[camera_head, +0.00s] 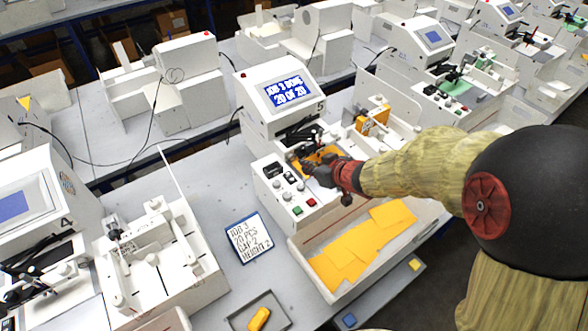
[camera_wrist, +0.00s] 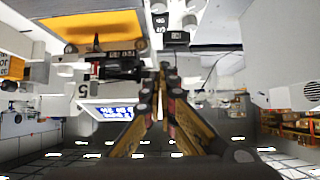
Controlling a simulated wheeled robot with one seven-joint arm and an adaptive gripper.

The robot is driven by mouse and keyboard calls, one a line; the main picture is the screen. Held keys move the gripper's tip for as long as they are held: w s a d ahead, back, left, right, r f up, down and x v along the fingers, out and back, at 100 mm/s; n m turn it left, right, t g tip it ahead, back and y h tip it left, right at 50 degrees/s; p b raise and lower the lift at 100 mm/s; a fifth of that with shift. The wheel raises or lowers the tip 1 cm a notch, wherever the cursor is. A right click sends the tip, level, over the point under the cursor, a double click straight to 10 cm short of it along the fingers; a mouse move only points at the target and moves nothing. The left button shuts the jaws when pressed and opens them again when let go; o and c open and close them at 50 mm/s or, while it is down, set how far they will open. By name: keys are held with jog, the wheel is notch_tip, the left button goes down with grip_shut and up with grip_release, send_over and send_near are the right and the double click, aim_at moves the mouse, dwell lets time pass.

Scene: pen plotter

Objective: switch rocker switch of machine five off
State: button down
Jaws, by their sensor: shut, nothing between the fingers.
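Machine five (camera_head: 262,115) is white, with a "5" beside its lit screen (camera_head: 289,92), which reads "JOB 3 DONE 20 OF 20". Its front panel carries a black rocker switch (camera_head: 273,169), several knobs, and green and red buttons. What looks like the rocker switch also shows in the wrist view (camera_wrist: 177,38), upside down. Which way it is tipped is too small to tell. My gripper (camera_head: 308,170) is shut and empty, to the right of the switch over the panel's right side. In the wrist view its fingertips (camera_wrist: 165,70) appear just below the switch; contact cannot be told.
A tray (camera_head: 338,295) of orange sheets lies in front of the machine. A job card (camera_head: 248,238) and a small grey tray (camera_head: 257,314) lie on the table. Machine four (camera_head: 30,215) stands at left. Dark pen-carriage parts (camera_wrist: 115,68) are close to my fingers.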

jog(key=b, duration=0.3)
send_over(292, 176)
jog(key=f, duration=0.6)
jog(key=shift+s+d, duration=0.15)
jog(key=shift+s, duration=0.25)
jog(key=f, duration=0.1)
jog(key=f+b, duration=0.1)
jog(key=shift+w+f, duration=0.25)
jog(key=shift+f, duration=0.05)
jog(key=shift+w+f+b, duration=0.1)
jog(key=shift+f+b, duration=0.25)
jog(key=shift+f, duration=0.25)
jog(key=shift+a+r+p, duration=0.1)
jog(key=shift+a+p, duration=0.1)
jog(key=shift+p, duration=1)
